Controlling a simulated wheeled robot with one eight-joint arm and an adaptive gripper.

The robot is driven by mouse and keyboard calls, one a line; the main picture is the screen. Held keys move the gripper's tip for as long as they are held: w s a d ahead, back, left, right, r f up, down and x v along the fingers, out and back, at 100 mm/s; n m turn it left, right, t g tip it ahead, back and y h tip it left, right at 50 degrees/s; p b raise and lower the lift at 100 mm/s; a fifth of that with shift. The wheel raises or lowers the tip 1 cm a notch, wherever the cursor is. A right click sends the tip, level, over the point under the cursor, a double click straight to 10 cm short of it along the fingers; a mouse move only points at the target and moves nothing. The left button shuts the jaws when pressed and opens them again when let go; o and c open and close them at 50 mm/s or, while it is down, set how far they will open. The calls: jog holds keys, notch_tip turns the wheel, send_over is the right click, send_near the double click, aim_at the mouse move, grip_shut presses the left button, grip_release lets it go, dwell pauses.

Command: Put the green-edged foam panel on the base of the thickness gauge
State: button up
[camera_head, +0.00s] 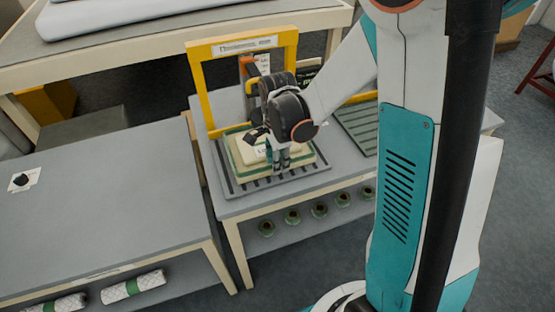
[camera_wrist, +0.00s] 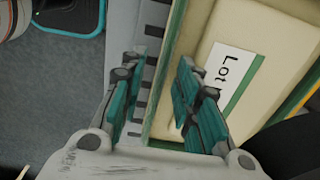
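The green-edged foam panel (camera_head: 239,161) is cream coloured and lies on the ribbed grey base (camera_head: 232,187) of the thickness gauge, under its yellow frame (camera_head: 195,85). My gripper (camera_head: 279,160) points down at the panel's front part. In the wrist view my gripper (camera_wrist: 158,68) is open, with one finger outside the panel's green edge (camera_wrist: 163,75) and the other over its cream top. I cannot tell whether the fingers touch it. My gripper hides part of the panel.
Another slatted grey plate (camera_head: 358,128) lies to the right on the same table. Several green-and-tan rolls (camera_head: 320,209) sit on the shelf below. The grey table (camera_head: 100,215) at left is mostly clear, with a small black object (camera_head: 21,180) on it.

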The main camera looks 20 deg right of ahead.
notch_tip(320, 180, up, 12)
jog(key=p, duration=0.4)
jog(key=s+r+n+t, duration=0.7)
jog(key=s+r+n, duration=0.4)
jog(key=s+n, duration=0.4)
jog(key=n, duration=0.3)
dwell(0.5)
